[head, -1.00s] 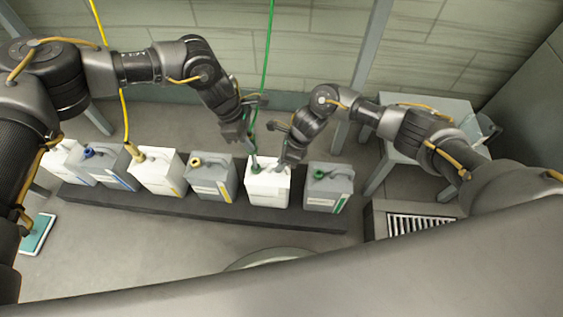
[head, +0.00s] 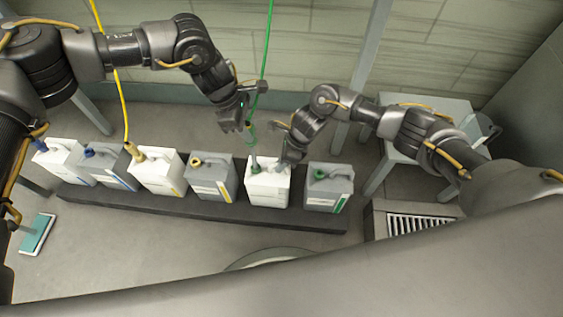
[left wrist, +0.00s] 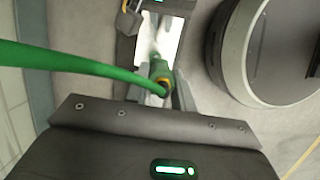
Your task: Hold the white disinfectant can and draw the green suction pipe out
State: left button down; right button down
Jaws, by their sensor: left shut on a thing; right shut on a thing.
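The white disinfectant can (head: 267,190) stands upright on the dark plinth, second from the right in the row, with a green ring at its mouth. The green suction pipe (head: 253,155) stands at that mouth, its lower part grey; its lower end is hidden. Its green hose (head: 265,50) runs up out of view and crosses the left wrist view (left wrist: 75,62). My left gripper (head: 247,126) is shut on the pipe above the can; its fingers (left wrist: 161,92) show close around it. My right gripper (head: 284,162) is shut on the can at its top, right of the mouth.
A grey can with a green cap (head: 328,187) stands close on the right, and a grey can with a yellow cap (head: 211,181) on the left. A yellow hose (head: 121,95) leads to another white can (head: 155,175). A floor grate (head: 420,222) lies at right.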

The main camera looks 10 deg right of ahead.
pick_arm(q)
jog(key=shift+r, duration=3.55)
jog(key=shift+r, duration=0.15)
jog(key=shift+r, duration=1.9)
pick_arm(e)
jog(key=c, duration=1.3)
grip_release()
jog(key=v, duration=1.2)
jog(key=shift+w, duration=0.1)
